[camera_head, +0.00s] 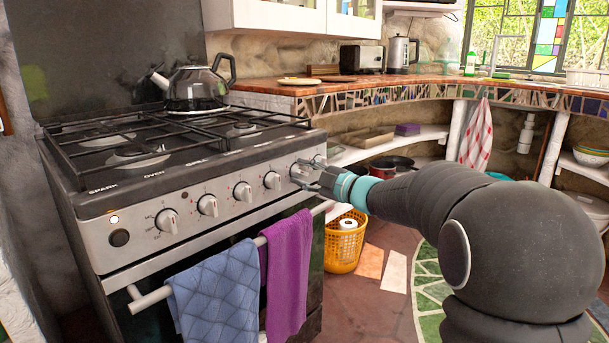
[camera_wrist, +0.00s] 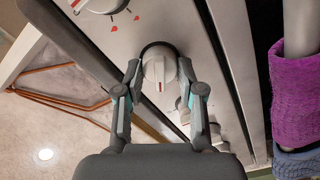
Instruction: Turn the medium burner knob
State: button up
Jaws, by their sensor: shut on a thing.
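My gripper (camera_head: 305,178) reaches the front panel of the stove (camera_head: 190,190) from the right in the head view. Its two fingers (camera_wrist: 158,82) are closed on either side of a round pale knob, and the knob face (camera_wrist: 160,70) shows between the fingertips in the wrist view. A red mark shows on the knob's grip. In the head view this knob (camera_head: 298,170) is near the right end of the row, partly hidden by the fingers. I cannot read its label, so I cannot tell its burner size.
Neighbouring knobs (camera_head: 272,180) sit close along the panel. A blue towel (camera_head: 215,290) and a purple towel (camera_head: 287,270) hang on the oven rail (camera_head: 150,298) below. A kettle (camera_head: 197,85) stands on the hob. A yellow basket (camera_head: 345,250) stands on the floor beyond the stove.

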jog(key=o, duration=1.1)
jog(key=shift+o, duration=0.2)
jog(key=v, duration=1.2)
jog(key=shift+a, duration=0.1)
grip_shut()
jog(key=shift+r, duration=0.1)
